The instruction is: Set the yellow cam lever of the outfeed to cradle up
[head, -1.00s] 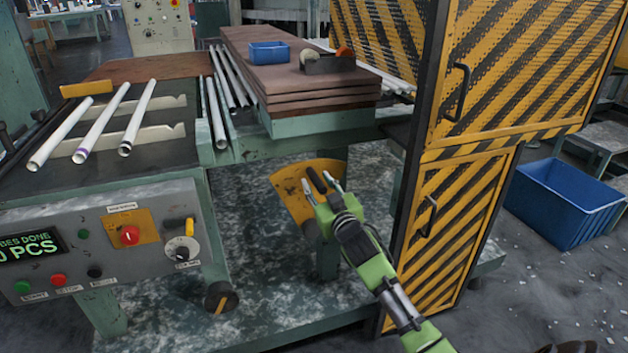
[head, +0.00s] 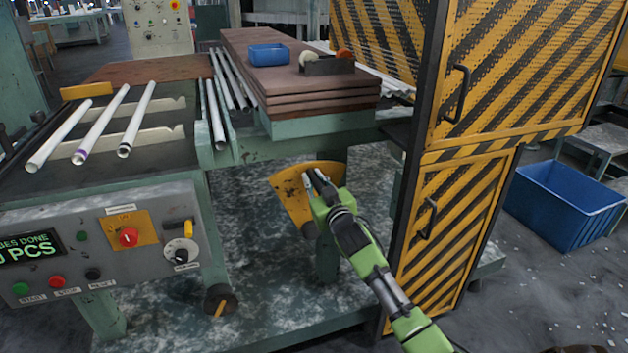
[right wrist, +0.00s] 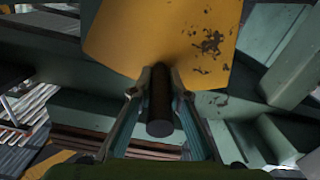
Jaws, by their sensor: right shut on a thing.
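The yellow cam lever (head: 288,190) is a fan-shaped yellow plate under the outfeed table, near its leg. It also shows large in the right wrist view (right wrist: 150,35), with dark worn patches. A dark cylindrical handle (right wrist: 160,112) stands out from it. My right gripper (head: 314,180) is at the plate's right part in the head view, with its fingers close together. In the right wrist view its fingers (right wrist: 160,100) lie on both sides of the handle, shut on it. In the head view the fingers hide the handle. My left gripper is not in view.
A yellow-black striped guard cabinet (head: 455,215) stands close right of my right arm. Above the lever is the outfeed table with stacked brown boards (head: 310,97) and glass tubes. A control panel (head: 110,250) is at left. A blue crate (head: 565,205) stands on the floor at right.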

